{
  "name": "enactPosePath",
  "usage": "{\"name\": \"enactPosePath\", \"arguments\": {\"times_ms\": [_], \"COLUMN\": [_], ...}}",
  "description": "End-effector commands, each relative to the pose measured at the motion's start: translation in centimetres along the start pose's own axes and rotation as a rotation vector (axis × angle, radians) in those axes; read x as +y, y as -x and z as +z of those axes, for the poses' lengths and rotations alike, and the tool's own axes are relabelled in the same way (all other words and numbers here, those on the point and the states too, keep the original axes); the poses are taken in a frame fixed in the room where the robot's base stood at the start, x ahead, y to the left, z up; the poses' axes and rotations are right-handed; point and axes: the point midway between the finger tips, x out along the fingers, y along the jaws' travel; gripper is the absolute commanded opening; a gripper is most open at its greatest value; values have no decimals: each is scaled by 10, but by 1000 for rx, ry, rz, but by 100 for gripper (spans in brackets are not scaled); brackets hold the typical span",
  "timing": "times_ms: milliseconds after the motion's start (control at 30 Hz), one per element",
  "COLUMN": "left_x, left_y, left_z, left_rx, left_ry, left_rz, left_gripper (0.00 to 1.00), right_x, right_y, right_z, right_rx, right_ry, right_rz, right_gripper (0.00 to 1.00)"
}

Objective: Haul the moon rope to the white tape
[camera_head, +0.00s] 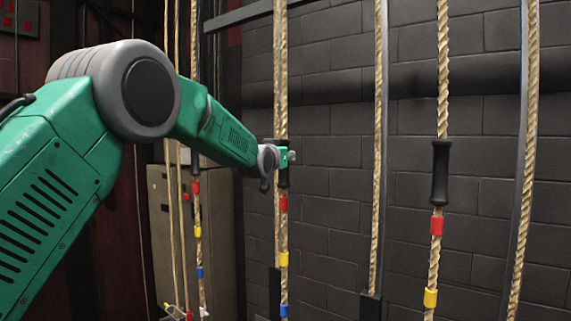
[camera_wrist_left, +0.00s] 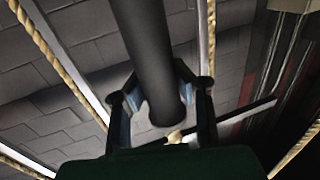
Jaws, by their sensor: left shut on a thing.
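My left gripper (camera_head: 284,157) is shut on the black handle (camera_head: 284,178) of the middle rope (camera_head: 281,80). In the left wrist view the gripper (camera_wrist_left: 163,100) has its fingers on both sides of the dark handle (camera_wrist_left: 148,45). Below this handle the rope carries red tape (camera_head: 283,204), yellow tape (camera_head: 283,259) and blue tape (camera_head: 284,310). No white tape shows on it within the frame. No moon mark is visible, so I cannot tell from a label which rope is the moon rope. My right gripper is not in view.
A right rope (camera_head: 443,60) has a black handle (camera_head: 440,172) and red and yellow tape. A left rope (camera_head: 197,215) has red, yellow, blue and a pale tape low down. Plain ropes run beside them. A grey cabinet (camera_head: 157,235) and brick wall (camera_head: 335,210) stand behind.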

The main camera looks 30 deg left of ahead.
Motion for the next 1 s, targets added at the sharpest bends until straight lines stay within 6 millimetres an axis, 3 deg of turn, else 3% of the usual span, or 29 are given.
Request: {"name": "enactPosePath", "arguments": {"times_ms": [233,267,300,333,733,1000], "left_x": [-1,-1,-1,-1,0,-1], "left_y": [0,0,0,0,3,45], "left_z": [-1,0,0,0,1,0], "left_rx": [1,1,1,0,-2,-1], "left_ry": [2,2,1,1,0,0], "left_rz": [-1,-1,-1,-1,0,0], "left_gripper": [0,29,43,47,47,47], "right_x": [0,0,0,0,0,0], "right_y": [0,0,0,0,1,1], "right_z": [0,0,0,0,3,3], "right_rx": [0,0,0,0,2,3], "right_ry": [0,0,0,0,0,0], "right_rz": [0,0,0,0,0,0], "right_gripper": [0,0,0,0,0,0]}}
